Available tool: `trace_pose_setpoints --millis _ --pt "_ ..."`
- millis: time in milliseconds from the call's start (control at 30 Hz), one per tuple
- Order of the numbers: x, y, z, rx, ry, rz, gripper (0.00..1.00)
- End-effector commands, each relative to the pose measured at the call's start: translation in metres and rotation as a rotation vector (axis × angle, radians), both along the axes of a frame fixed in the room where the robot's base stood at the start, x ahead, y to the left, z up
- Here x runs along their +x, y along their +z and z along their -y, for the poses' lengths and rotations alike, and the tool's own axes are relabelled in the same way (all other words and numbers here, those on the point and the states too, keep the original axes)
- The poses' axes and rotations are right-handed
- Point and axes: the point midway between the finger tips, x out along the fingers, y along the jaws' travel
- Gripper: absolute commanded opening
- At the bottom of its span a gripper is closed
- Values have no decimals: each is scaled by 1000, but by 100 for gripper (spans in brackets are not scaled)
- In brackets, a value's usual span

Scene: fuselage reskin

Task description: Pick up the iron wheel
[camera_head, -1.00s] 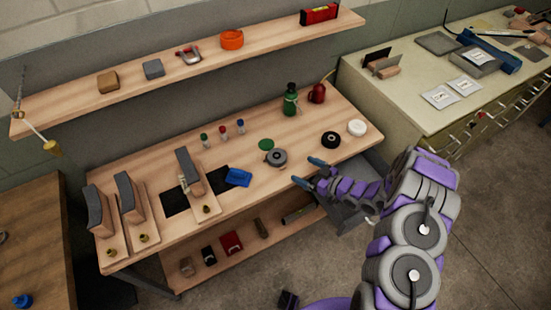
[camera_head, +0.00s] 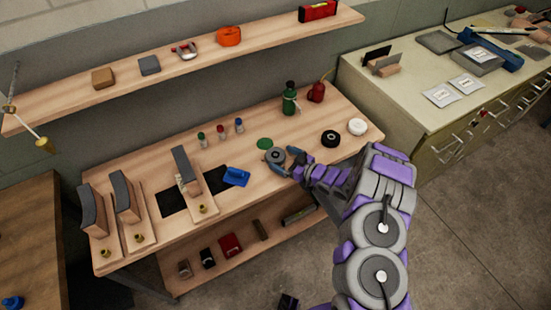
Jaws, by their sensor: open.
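The iron wheel, seen as a grey round disc with a darker hub (camera_head: 274,156), lies on the wooden workbench (camera_head: 255,190), right of its middle. My gripper (camera_head: 289,161) is just right of the wheel, with its blue-tipped fingers pointing left at it. The fingers are apart, one toward the back and one toward the front of the wheel's right side. Whether they touch the wheel cannot be told from this view. The wheel still rests on the bench.
A green disc (camera_head: 264,143) lies just behind the wheel, and a blue block (camera_head: 236,177) lies to its left. A black roll (camera_head: 330,139), a white roll (camera_head: 357,127), a green bottle (camera_head: 289,100) and a red container (camera_head: 316,92) stand behind and right of my gripper.

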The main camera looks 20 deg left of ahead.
Motion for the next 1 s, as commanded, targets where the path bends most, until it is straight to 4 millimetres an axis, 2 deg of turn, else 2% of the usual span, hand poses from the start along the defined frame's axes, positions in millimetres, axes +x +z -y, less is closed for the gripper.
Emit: trace_pose_setpoints --millis 167,467,1000 --pt "4 -5 -17 -2 1 -1 100" --pt "5 -5 -18 -2 1 -2 100" --pt "5 -5 -18 -3 1 -2 48"
